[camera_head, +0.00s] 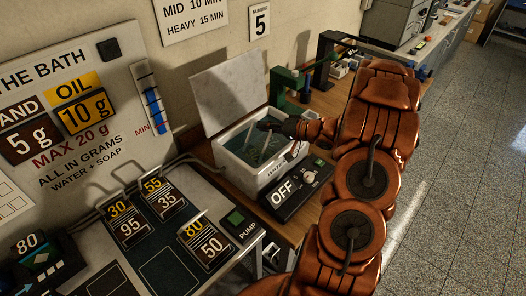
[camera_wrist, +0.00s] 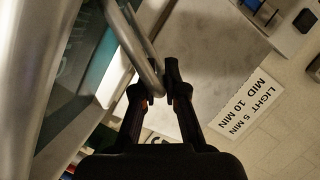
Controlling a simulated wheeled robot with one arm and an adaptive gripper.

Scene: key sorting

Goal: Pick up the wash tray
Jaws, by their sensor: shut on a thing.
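The white wash bath (camera_head: 238,171) stands open on the wooden bench, with greenish liquid inside. My gripper (camera_head: 268,124) reaches in over the bath from the right. In the wrist view, my gripper (camera_wrist: 158,88) is shut on a grey metal bar (camera_wrist: 137,38), which appears to be the handle of the wash tray. The bar runs between the two black fingertips. The tray's body is hard to make out in the head view, being small, dark and partly behind my gripper.
The bath's raised lid (camera_head: 232,88) stands behind it against the wall. A green press-like fixture (camera_head: 286,84) stands just beyond the bath. The floor at right is clear.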

